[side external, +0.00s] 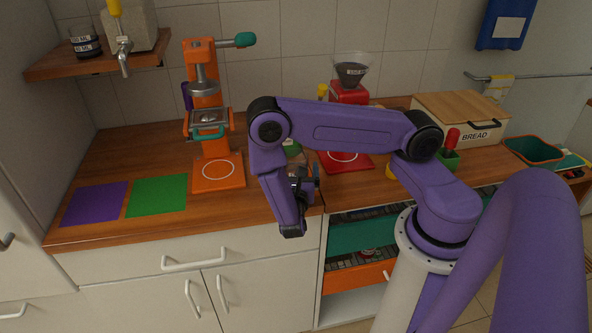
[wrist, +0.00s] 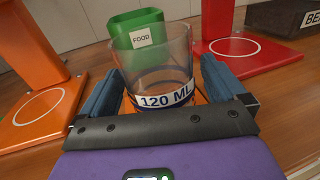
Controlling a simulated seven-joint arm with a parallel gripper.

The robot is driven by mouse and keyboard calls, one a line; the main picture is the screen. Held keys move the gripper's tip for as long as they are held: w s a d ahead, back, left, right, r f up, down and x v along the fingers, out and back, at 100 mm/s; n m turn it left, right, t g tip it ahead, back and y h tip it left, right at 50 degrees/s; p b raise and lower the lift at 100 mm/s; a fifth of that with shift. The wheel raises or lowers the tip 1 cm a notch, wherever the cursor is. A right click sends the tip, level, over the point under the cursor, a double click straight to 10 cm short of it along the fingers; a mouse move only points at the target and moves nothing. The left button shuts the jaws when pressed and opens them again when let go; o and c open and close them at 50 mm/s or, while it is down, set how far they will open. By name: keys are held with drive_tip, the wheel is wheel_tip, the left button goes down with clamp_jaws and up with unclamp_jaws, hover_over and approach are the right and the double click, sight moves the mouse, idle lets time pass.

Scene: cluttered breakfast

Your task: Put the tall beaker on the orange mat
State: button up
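A clear beaker (wrist: 158,75) with a white "120 ML" label and a blue band stands between the two blue fingers of my gripper (wrist: 162,82) in the wrist view. The fingers are apart on either side of it, with a narrow gap showing at the right; contact at the left is unclear. Orange patches show low beside the beaker; I cannot tell whether they are the orange mat. In the side view my gripper (side external: 302,188) is low near the counter's front edge, and my arm hides the beaker. No orange mat is clearly visible there.
Purple (side external: 95,204) and green (side external: 157,196) mats lie at the left. An orange press (side external: 219,172) and a red-based machine (side external: 346,161) stand behind. A green FOOD box (wrist: 137,24) is just beyond the beaker. Vessels (side external: 84,41) sit on a wall shelf.

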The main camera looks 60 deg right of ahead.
drive_tip(key=shift+r, duration=0.15)
drive_tip(key=shift+s+a, duration=0.15)
drive_tip(key=shift+a, duration=0.2)
drive_tip(key=v, duration=1.1)
drive_tip(key=s+a+r+m+g+y, duration=0.4)
drive_tip(key=s+r+m+g+y, duration=0.5)
drive_tip(key=s+r+y, duration=0.6)
drive_tip(key=s+m, duration=0.1)
drive_tip(key=m, duration=0.1)
drive_tip(key=shift+r+m+y, duration=0.3)
drive_tip(key=shift+y, duration=0.1)
drive_tip(key=shift+w+a, duration=0.1)
